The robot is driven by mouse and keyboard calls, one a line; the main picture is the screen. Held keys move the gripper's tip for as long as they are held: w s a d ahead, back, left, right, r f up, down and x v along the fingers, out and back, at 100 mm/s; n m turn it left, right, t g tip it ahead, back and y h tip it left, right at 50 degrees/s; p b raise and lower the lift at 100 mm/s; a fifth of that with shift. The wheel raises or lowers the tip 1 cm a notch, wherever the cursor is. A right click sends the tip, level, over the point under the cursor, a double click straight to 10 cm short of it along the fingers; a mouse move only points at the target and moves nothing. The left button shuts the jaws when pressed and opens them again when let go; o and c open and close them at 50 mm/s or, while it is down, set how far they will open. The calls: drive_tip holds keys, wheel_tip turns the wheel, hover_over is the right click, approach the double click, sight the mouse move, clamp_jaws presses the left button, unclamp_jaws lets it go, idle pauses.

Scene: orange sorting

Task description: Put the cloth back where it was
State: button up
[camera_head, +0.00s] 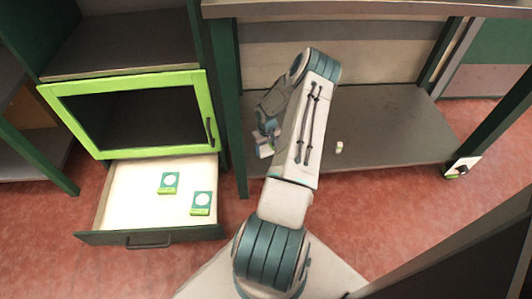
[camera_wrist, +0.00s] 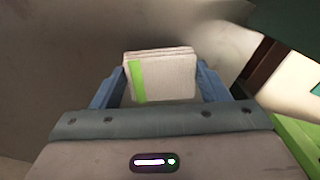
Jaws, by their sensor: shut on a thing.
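In the wrist view, a folded whitish cloth (camera_wrist: 165,76) with a green stripe sits between the two blue fingers of my gripper (camera_wrist: 162,85). The fingers press on its left and right sides. In the head view, my gripper (camera_head: 265,138) is low over the left part of a dark grey shelf, and the pale cloth (camera_head: 265,151) shows only in part beside it. My arm hides some of the shelf behind it. I cannot tell whether the cloth touches the shelf.
An open drawer (camera_head: 128,201) at the left holds two green-and-white boxes (camera_head: 169,182) (camera_head: 201,203). Above it is a green-framed cabinet door (camera_head: 136,154). A small white object (camera_head: 339,147) stands on the dark shelf (camera_head: 390,135), right of my arm. A dark green post (camera_head: 236,130) stands between drawer and shelf.

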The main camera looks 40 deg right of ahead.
sight(266, 149)
drive_tip(key=shift+f+b, duration=0.35)
drive_tip(key=shift+f, duration=0.95)
drive_tip(key=shift+f, duration=0.2)
drive_tip(key=o, duration=0.9)
drive_tip(key=shift+r, duration=0.1)
wheel_tip(266, 149, up, 12)
drive_tip(key=p, duration=0.5)
drive_tip(key=shift+r, duration=0.1)
